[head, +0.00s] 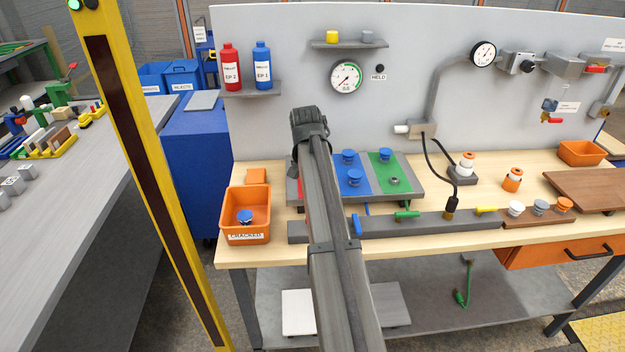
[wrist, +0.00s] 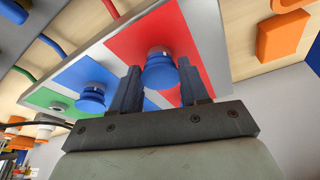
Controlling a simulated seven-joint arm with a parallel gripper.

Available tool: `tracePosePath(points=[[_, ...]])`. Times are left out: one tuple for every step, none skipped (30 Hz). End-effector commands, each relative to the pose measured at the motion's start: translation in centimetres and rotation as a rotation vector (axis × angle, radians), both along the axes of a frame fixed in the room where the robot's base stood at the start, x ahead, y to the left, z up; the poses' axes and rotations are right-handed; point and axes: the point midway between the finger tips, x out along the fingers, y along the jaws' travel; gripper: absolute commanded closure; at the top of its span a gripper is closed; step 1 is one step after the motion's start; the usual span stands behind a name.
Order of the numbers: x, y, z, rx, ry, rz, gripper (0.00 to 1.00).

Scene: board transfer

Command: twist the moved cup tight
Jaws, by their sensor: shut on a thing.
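My gripper (wrist: 159,66) is shut on a blue cup (wrist: 160,72) in the wrist view, with one finger on each side. The cup stands at the red field (wrist: 152,38) of the board (head: 415,190); its foot is partly hidden. In the head view my arm hides this cup and the fingers. Another blue cup (wrist: 92,97) stands on the blue field beside it. In the head view two blue cups (head: 355,178) show on the blue field and one (head: 385,155) on the green field, near a bare grey fitting (head: 393,181).
An orange bin (head: 235,231) labelled CRACKED, with a blue cup (head: 245,215) inside, stands left of the board. A grey rail (head: 330,229) with a green handle (head: 407,215) runs along the front. White-and-orange pieces (head: 512,180) stand to the right. A gauge (head: 345,76) hangs behind.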

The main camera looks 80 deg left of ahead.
Motion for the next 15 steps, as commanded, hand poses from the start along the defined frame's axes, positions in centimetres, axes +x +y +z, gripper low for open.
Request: tracePosePath(points=[[-0.06, 0.1, 0.01, -0.001, -0.002, -0.045, 0.87], [-0.08, 0.12, 0.02, 0.0, -0.002, -0.074, 0.87], [-0.14, 0.14, 0.02, 0.0, -0.002, -0.11, 0.87], [-0.15, 0.16, 0.02, 0.0, -0.002, -0.138, 0.87], [-0.17, 0.15, 0.02, 0.0, -0.002, -0.163, 0.87], [-0.09, 0.06, 0.01, 0.0, -0.002, -0.157, 0.52], [-0.09, 0.05, 0.01, 0.0, -0.001, -0.155, 0.49], [-0.09, 0.05, 0.01, 0.0, -0.002, -0.154, 0.46], [-0.09, 0.05, 0.01, 0.0, -0.002, -0.154, 0.42], [-0.1, 0.05, 0.01, 0.0, 0.0, -0.154, 0.39], [-0.1, 0.05, 0.01, 0.0, -0.001, -0.153, 0.36], [-0.1, 0.05, 0.0, 0.0, -0.001, -0.153, 0.32], [-0.1, 0.05, 0.0, 0.0, -0.001, -0.153, 0.3], [-0.1, 0.05, 0.0, 0.0, -0.001, -0.153, 0.27], [-0.1, 0.05, 0.0, 0.0, -0.001, -0.153, 0.26]])
